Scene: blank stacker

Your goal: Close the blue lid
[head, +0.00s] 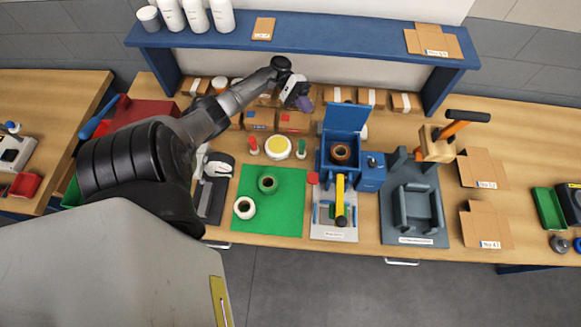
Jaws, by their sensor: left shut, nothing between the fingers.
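The blue lid (345,116) stands raised at the back of a blue box-like stacker (325,160). A brown ring-shaped roll (341,153) sits in the open top of the stacker. A yellow lever (340,198) points toward the front over the grey base plate (322,233). My left gripper (306,103) is shut and empty, behind and to the left of the lid, apart from it in the picture. My right gripper is not in view.
A grey fixture (428,230) stands to the right. Cartons line the table's back, below a blue shelf (340,48).

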